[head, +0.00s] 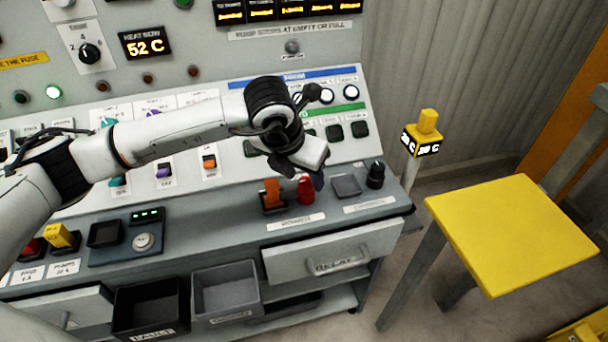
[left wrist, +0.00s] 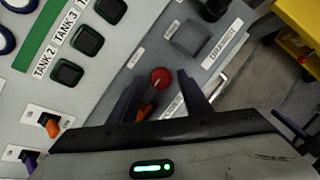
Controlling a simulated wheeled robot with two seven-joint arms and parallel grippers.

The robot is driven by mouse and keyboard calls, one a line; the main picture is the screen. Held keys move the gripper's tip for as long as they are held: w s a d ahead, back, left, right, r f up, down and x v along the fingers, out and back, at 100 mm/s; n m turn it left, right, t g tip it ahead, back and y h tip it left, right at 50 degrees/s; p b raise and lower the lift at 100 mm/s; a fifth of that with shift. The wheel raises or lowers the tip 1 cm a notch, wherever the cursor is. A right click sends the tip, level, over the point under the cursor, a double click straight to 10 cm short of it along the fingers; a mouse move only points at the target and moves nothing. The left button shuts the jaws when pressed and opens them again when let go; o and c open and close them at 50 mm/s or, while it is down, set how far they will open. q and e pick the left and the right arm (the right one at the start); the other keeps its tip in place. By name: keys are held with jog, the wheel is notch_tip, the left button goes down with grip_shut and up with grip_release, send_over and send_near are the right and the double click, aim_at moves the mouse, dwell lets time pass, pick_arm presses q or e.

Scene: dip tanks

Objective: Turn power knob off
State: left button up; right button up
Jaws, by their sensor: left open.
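I cannot read a power label on any knob. A black pointer knob (head: 90,53) with a numbered dial sits at the upper left of the panel. My left gripper (head: 317,178) is open above the right part of the console ledge; its jaws are partly hidden by the wrist in the head view. A red round-topped piece (head: 305,189) stands on the ledge just below the gripper. In the left wrist view the red piece (left wrist: 160,77) shows between the open fingers (left wrist: 160,82), not gripped. My right gripper is not in view.
An orange piece (head: 272,194) stands beside the red one. A grey square pad (head: 346,186) and a black knob (head: 376,174) lie to the right. A drawer (head: 290,262) and open bins (head: 226,290) are below. A yellow table (head: 512,228) stands at right.

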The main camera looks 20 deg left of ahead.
pick_arm(q)
jog(key=shift+w+d+f, duration=0.1)
jog(key=shift+w+f, duration=0.1)
jog(key=shift+f, duration=0.35)
jog(key=c, duration=1)
jog(key=shift+c, duration=0.2)
